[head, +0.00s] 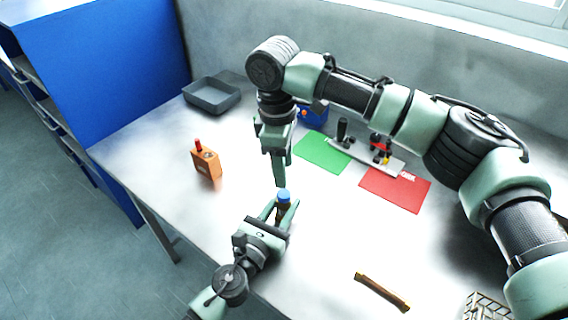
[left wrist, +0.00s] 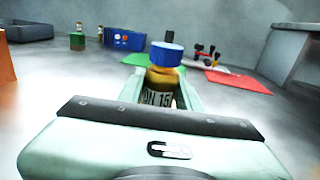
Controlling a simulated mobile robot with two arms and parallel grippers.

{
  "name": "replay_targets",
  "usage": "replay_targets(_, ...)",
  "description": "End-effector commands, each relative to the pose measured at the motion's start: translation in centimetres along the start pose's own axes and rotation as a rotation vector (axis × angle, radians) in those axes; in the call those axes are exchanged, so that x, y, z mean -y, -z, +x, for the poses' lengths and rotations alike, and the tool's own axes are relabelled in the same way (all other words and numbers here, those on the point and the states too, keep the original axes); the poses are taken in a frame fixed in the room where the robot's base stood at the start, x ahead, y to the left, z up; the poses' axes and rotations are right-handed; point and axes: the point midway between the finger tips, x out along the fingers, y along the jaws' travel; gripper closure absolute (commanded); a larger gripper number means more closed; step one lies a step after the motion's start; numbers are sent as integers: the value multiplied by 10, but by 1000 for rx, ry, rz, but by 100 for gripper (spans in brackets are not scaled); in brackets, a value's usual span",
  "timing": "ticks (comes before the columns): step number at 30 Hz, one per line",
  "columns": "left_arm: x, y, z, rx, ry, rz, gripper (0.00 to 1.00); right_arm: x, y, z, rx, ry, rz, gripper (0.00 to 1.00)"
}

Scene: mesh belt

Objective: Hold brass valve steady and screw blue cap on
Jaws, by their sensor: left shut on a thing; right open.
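The brass valve (left wrist: 165,80) is upright between the fingers of my left gripper (head: 284,210), which is shut on it. A label reading "DN 15" shows on its lower body in the left wrist view. The blue cap (head: 284,195) is on top of the valve; it also shows in the left wrist view (left wrist: 166,53). I cannot tell whether its thread has caught. My right gripper (head: 279,182) is open and empty, pointing down just above the cap in the head view. It does not show in the left wrist view.
An orange block (head: 206,164) with a red top stands left. A grey tray (head: 212,106), blue box (head: 315,116), green mat (head: 322,154), red mat (head: 396,190) and grey fixture (head: 366,156) lie farther back. A brown bar (head: 382,292) and wire basket (head: 487,308) are near the front right.

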Motion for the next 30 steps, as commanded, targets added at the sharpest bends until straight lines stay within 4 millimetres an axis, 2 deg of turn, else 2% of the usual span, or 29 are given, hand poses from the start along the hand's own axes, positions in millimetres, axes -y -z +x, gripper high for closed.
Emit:
replay_targets(6, 0, -1, 0, 1, 0, 0, 100, 3, -2, -5, -39, -17, -440, 52)
replay_targets(12, 0, -1, 0, 1, 0, 0, 100, 4, -3, -7, -57, -32, -682, 52)
replay_targets(17, 0, -1, 0, 1, 0, 0, 100, 5, -3, -8, -61, -38, -750, 52)
replay_targets(26, 0, -1, 0, 1, 0, 0, 100, 5, -3, -8, -61, -37, -753, 52)
replay_targets(30, 0, 0, 0, 1, 0, 0, 100, 5, -3, 0, -59, -35, -752, 52)
